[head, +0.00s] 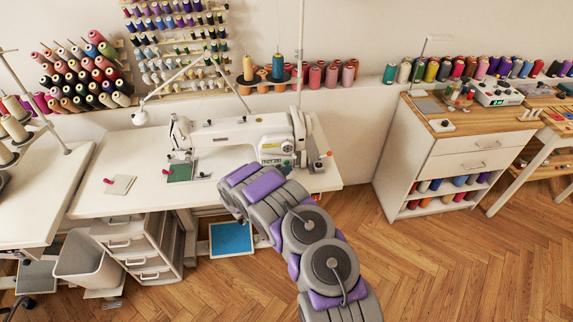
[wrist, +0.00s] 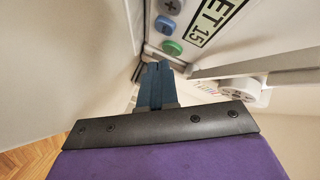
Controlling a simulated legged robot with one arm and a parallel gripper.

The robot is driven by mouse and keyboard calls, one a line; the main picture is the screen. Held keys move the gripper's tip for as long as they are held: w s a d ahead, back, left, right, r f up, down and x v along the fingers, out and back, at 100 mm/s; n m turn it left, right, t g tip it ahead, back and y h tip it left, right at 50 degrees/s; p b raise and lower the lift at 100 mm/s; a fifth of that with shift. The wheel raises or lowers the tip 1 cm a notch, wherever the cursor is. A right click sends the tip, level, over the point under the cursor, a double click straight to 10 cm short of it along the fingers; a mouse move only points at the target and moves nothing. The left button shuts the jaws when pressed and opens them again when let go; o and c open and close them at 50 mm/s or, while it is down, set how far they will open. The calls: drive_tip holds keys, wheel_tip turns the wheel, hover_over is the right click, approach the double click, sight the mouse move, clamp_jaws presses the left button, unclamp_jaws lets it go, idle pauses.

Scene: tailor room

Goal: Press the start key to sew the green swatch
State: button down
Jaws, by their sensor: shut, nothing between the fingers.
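The white sewing machine (head: 235,135) stands on the white table in the head view. The green swatch (head: 180,173) lies flat at the needle end, at the machine's left. In the wrist view the machine's panel shows a green key (wrist: 172,47), a blue key (wrist: 165,25) and a grey plus key (wrist: 171,6) beside a display reading "ET 15". My gripper (wrist: 157,68) is shut and empty, its blue fingertips just below and left of the green key. I cannot tell whether they touch the panel. In the head view my arm hides the fingers.
A beige swatch (head: 120,184) with a red knob lies left on the table. A white lamp (head: 140,117) stands behind it. A wooden-topped cabinet (head: 440,150) stands at the right. A bin (head: 88,260) and drawers are below the table. Open floor lies at the right front.

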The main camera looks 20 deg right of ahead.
drive_tip(key=shift+w, duration=0.15)
drive_tip(key=shift+w+d, duration=0.1)
drive_tip(key=shift+w, duration=0.15)
